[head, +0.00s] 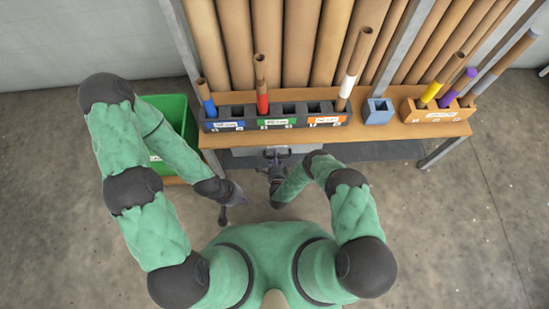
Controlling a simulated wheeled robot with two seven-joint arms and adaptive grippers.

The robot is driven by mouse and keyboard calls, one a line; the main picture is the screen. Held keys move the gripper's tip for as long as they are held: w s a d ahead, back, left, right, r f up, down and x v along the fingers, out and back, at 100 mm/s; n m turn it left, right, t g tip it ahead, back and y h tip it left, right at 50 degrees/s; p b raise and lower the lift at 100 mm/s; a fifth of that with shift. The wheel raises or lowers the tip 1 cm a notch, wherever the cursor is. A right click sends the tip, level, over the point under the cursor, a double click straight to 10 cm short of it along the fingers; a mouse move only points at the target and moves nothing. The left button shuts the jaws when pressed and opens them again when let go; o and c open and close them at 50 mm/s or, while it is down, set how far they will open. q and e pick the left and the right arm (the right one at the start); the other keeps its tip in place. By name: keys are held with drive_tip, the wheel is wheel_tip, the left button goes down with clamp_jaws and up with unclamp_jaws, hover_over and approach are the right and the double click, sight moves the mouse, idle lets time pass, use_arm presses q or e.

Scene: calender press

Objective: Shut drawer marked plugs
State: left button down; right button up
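A grey drawer front or panel (306,149) shows just below the front edge of the wooden table, partly hidden under the tabletop. I cannot read a plugs mark on it. My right gripper (277,155) is at this grey part's left portion, close to or touching it; I cannot tell which. Its fingers are small and dark, so their opening is unclear. My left gripper (223,216) hangs lower and to the left, apart from the table, over the floor. Its finger opening is also unclear, and nothing shows in it.
The wooden table (385,133) carries a black block with labelled sections (276,123), a blue holder (378,112) and an orange-brown block (432,117), with several coloured tubes standing in them. A green bin (172,108) stands at left. Tall brown rolls stand behind. Floor at right is clear.

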drive_tip(key=shift+o, duration=0.8)
drive_tip(key=shift+w, duration=0.15)
drive_tip(key=shift+s, duration=0.4)
drive_tip(key=v, duration=1.1)
drive_tip(key=shift+s, duration=0.15)
